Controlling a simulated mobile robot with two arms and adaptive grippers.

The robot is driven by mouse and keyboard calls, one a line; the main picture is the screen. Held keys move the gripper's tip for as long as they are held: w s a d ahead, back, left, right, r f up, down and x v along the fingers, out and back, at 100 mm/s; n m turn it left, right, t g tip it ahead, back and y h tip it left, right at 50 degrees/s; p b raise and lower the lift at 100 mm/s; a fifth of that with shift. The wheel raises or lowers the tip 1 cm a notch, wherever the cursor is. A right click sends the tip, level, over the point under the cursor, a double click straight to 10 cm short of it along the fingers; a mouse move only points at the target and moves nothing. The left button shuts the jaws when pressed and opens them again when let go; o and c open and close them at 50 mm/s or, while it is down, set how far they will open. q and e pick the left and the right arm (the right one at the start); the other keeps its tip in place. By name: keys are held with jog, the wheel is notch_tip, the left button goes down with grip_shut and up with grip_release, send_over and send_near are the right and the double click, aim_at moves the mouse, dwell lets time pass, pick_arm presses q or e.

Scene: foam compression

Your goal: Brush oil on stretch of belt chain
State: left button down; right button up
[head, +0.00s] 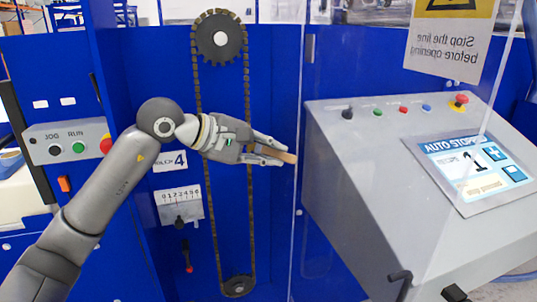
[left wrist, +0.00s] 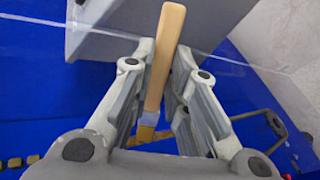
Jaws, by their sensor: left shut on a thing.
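The belt chain (head: 197,95) is a tall loop on a blue panel. It runs between a large upper sprocket (head: 220,38) and a small lower sprocket (head: 238,286). My left gripper (head: 277,152) reaches across the upper part of the loop, its fingertips to the right of the chain. It is shut on the brush (head: 289,157). In the left wrist view the brush's pale wooden handle (left wrist: 166,55) stands between the fingers, with a grey band and a brownish end near the palm. A bit of chain (left wrist: 14,162) shows at lower left there. My right gripper is out of view.
A grey console (head: 350,170) with buttons and a screen (head: 475,170) reading "AUTO STOPPED" stands at the right. A clear panel edge (head: 299,120) rises beside the brush. A JOG/RUN button box (head: 68,141) is at the left. A white scale plate (head: 180,205) is left of the chain.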

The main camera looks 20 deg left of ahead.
pick_arm(q)
jog(key=shift+r+p, duration=2.5)
jog(key=shift+r, duration=1.55)
jog(key=f+b, duration=0.7)
jog(key=shift+s+a+f, duration=0.1)
jog(key=shift+a+f, duration=0.1)
jog(key=shift+f, duration=0.05)
jog(key=shift+d+f+b, duration=0.1)
jog(key=shift+f+b, duration=0.35)
jog(key=shift+f, duration=0.1)
jog(key=shift+f+b, duration=1.3)
jog(key=shift+f, duration=0.2)
jog(key=shift+f+b, duration=0.5)
jog(key=shift+f, duration=0.05)
